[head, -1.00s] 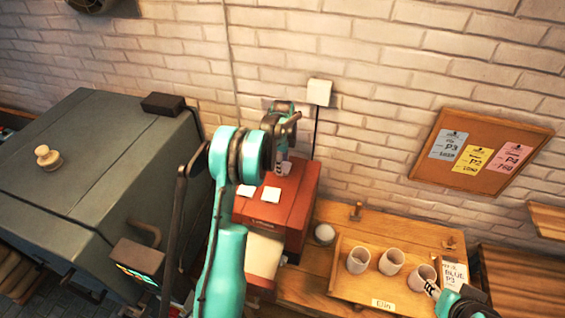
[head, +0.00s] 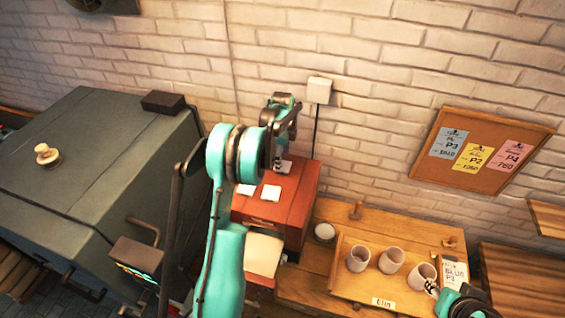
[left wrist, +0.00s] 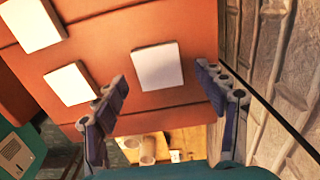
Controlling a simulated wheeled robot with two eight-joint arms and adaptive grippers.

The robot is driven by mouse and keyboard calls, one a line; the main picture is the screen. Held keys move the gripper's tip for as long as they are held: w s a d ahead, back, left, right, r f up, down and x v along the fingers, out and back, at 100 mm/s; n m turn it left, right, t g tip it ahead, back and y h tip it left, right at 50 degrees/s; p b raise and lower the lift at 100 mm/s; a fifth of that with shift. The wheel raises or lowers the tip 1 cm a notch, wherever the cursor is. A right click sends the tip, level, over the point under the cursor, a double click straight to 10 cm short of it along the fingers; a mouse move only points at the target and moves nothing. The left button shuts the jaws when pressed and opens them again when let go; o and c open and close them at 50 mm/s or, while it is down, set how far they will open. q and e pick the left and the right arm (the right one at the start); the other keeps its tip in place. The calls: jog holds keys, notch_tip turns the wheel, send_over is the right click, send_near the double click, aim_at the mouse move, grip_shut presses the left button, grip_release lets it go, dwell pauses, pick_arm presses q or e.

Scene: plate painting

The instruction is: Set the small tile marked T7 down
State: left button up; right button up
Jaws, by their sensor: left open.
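Three small white tiles lie on top of the red box (head: 300,205). Two are at the front left, one (head: 246,190) beside another (head: 271,192). The third tile (head: 283,167) is at the back under my left gripper (head: 284,157). In the left wrist view this tile (left wrist: 158,66) lies flat, in line with the gap between the open fingers (left wrist: 160,82). The fingers look clear of its sides. No T7 mark is readable on any tile. My right gripper (head: 432,288) is beside the rightmost cup (head: 421,276); its jaws are too small to judge.
A large grey kiln-like cabinet (head: 90,170) stands left. A wooden tray (head: 345,285) with three cups and a name label is on the bench at right. The brick wall is close behind.

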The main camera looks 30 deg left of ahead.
pick_arm(q)
notch_tip(320, 180, up, 10)
jog(key=b, duration=0.1)
jog(key=s+d+r+n+t, duration=0.2)
jog(key=s+d+r+n, duration=0.2)
jog(key=s+d+r, duration=0.4)
jog(key=s+d+f+n+t, duration=0.2)
jog(key=s+d+n, duration=0.3)
jog(key=s, duration=0.5)
jog(key=s+d+f+n+t, duration=0.2)
jog(key=s+d+n, duration=0.4)
jog(key=s, duration=0.5)
jog(key=d+t, duration=0.1)
jog(key=d, duration=0.1)
jog(key=shift+d+f, duration=0.3)
jog(key=shift+f, duration=0.1)
